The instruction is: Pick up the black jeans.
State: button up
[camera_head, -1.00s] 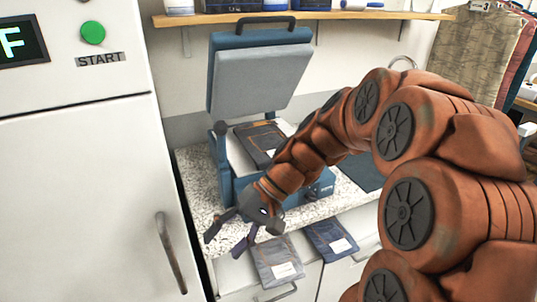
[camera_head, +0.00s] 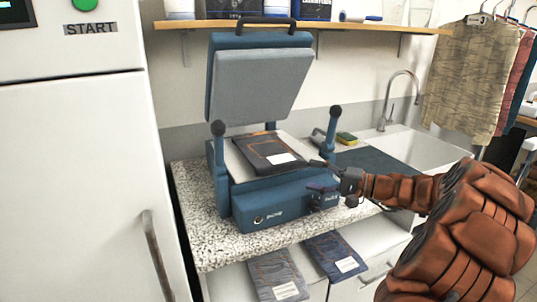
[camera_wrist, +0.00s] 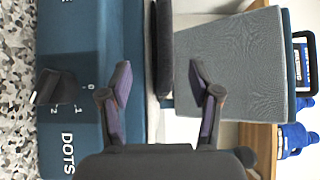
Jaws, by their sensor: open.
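The black jeans (camera_head: 268,148) lie folded, with a white label, on the pale lower plate (camera_head: 238,165) of the open blue press. My gripper (camera_head: 317,177) is open and empty at the press's front right corner, near the label end of the jeans. One finger shows near plate height and the other lower, by the press's dial box. In the wrist view, the jeans show edge-on as a dark band (camera_wrist: 164,45) beyond and between my open fingers (camera_wrist: 160,72). Most of the jeans' surface is hidden there. I see no contact with them.
The press's raised grey upper plate (camera_head: 260,85) hangs over the jeans. Grey jeans (camera_head: 272,270) and blue jeans (camera_head: 333,252) lie below the counter's front edge. A sink (camera_head: 425,150) is at the right, hanging clothes (camera_head: 470,75) beyond it. A white cabinet (camera_head: 75,190) stands left.

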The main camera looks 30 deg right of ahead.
aim_at(292, 170)
jog(key=shift+p+x, duration=0.7)
jog(key=shift+x, duration=2.75)
jog(key=shift+w+d+r, duration=0.1)
jog(key=shift+d+r, duration=0.05)
grip_shut()
